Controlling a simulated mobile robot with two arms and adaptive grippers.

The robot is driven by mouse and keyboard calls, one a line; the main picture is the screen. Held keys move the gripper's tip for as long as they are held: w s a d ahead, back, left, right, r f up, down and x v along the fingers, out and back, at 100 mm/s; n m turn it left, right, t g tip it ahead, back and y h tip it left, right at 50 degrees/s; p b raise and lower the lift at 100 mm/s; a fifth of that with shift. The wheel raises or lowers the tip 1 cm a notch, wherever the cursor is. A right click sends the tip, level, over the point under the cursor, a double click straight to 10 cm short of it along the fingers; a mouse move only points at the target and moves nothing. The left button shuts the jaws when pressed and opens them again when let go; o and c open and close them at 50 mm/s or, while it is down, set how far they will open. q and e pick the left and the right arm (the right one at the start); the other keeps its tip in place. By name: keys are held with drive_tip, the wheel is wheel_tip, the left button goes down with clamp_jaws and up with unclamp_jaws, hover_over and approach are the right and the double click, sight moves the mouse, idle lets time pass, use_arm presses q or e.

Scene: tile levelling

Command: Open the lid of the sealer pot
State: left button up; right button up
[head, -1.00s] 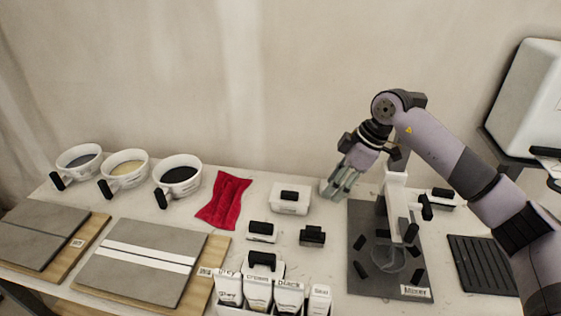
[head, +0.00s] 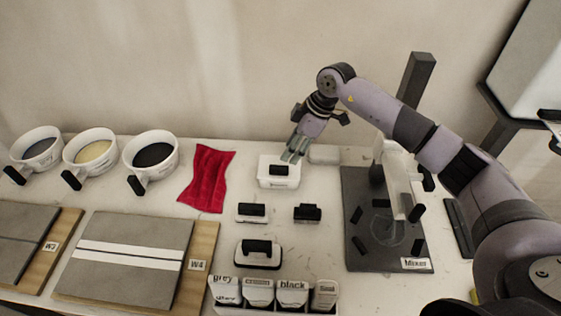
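A white lidded pot with a black handle on top (head: 278,171) stands on the table left of the mixer; I take it for the sealer pot, though I read no label on it. Its lid looks closed. My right gripper (head: 291,157) points down, its fingertips just above or behind the pot's handle. I cannot tell whether they touch it, or how far apart the fingers are.
A red cloth (head: 207,178) lies left of the pot. Smaller black-handled pieces (head: 252,212) and a black block (head: 307,213) sit in front. The mixer (head: 388,258) stands right, under my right arm. Three bowls (head: 151,161) and tile boards (head: 124,257) fill the left.

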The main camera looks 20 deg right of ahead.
sight(279, 167)
drive_tip(key=x, duration=0.8)
drive_tip(key=shift+p, duration=0.4)
clamp_jaws()
idle(0.3)
